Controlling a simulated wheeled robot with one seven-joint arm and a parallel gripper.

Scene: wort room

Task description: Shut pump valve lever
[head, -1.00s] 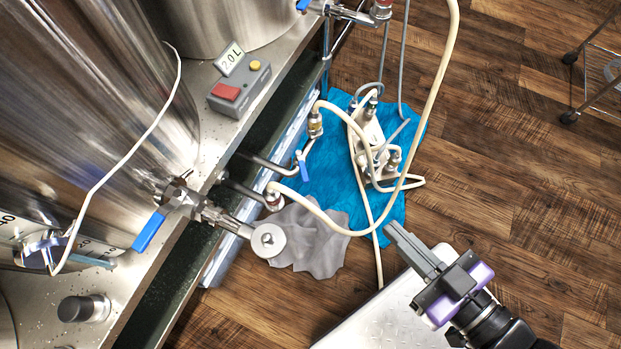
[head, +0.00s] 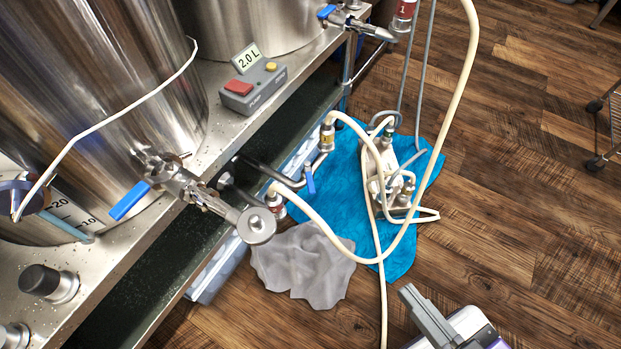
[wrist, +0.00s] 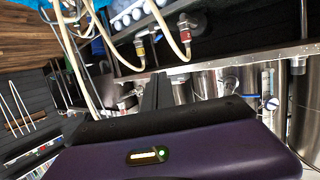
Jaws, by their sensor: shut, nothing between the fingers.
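A small blue lever (head: 310,182) hangs from a steel pipe below the bench edge, beside a hose fitting with a yellow band (head: 327,135); it looks like the pump valve lever. The pump (head: 392,180) sits on a blue cloth on the floor, with cream hoses attached. My gripper (head: 408,291) is at the bottom of the head view, right of the grey cloth and well apart from the lever. Its fingers are together and empty. In the wrist view the shut fingers (wrist: 156,90) point toward the bench underside and hose fittings; the lever is not clear there.
Another blue lever (head: 129,201) sits on the big kettle's valve, which juts over the bench edge. A third lever (head: 326,11) is on the far vessel. A cream hose (head: 375,263) loops between lever and gripper. A grey cloth (head: 303,266) lies on the wooden floor.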

